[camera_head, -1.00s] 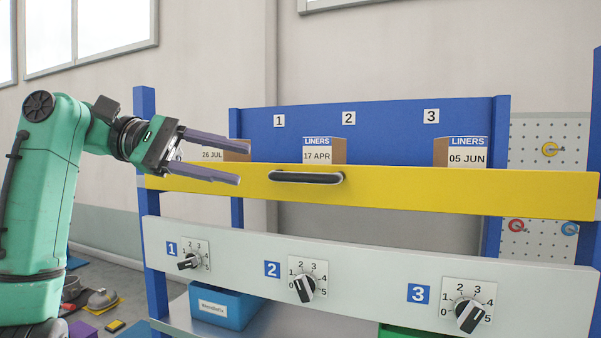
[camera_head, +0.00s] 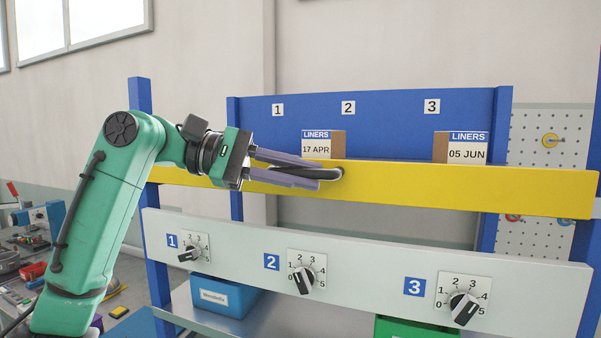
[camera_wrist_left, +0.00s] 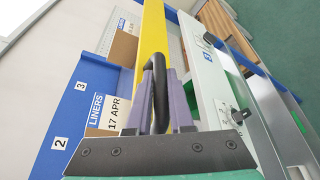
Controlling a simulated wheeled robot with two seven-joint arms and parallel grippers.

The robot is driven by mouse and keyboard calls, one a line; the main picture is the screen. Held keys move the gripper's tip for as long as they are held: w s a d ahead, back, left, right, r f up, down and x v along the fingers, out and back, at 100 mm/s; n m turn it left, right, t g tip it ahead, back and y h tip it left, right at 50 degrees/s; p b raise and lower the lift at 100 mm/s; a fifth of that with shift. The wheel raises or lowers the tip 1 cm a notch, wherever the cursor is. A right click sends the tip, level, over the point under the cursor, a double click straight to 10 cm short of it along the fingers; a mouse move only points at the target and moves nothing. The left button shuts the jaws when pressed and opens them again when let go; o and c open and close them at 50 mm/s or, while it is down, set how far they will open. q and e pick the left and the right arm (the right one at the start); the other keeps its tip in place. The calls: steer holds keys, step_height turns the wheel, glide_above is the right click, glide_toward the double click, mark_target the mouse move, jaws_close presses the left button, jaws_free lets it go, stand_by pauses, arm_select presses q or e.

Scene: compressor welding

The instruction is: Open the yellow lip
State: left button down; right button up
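The yellow lip (camera_head: 450,187) is a long flat bar across the rack's front, with a dark handle (camera_head: 337,174) at its left part. My left gripper (camera_head: 321,175) reaches along the handle, with one finger above it and one below. In the left wrist view the handle (camera_wrist_left: 158,85) stands between the two purple fingers (camera_wrist_left: 158,100), and the yellow lip (camera_wrist_left: 151,40) runs away from me. The fingers look spread, with some gap beside the handle; contact is unclear. My right gripper is out of view.
Liner boxes dated 17 APR (camera_head: 317,146) and 05 JUN (camera_head: 462,149) stand behind the lip. A pale panel (camera_head: 370,262) with several knobs lies below it. Blue posts (camera_head: 140,100) frame the rack. A blue bin (camera_head: 222,298) sits underneath.

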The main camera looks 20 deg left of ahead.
mark_target(300, 234)
arm_select(q)
steer(key=shift+s+f+m+b, duration=0.2)
steer(key=shift+f+m+b, duration=0.15)
steer(key=shift+b, duration=0.4)
steer(key=shift+f+m+g+h+b, duration=0.2)
steer(key=shift+f+m+h+b, duration=1.1)
steer(key=shift+m+b, duration=1.7)
steer(key=shift+f+m+g+h+b, duration=0.2)
steer(key=shift+f+m+h+b, duration=1.05)
steer(key=shift+m+b, duration=1.65)
steer(key=shift+f+m+g+h+b, duration=0.2)
steer(key=shift+f+m+h+b, duration=0.65)
steer(key=shift+f+m+b, duration=2)
step_height(300, 234, up, 2)
steer(key=shift+w+r+m+p, duration=0.1)
steer(key=shift+r+m+p, duration=0.1)
steer(key=shift+m+p, duration=0.55)
steer(key=c, duration=0.8)
jaws_free()
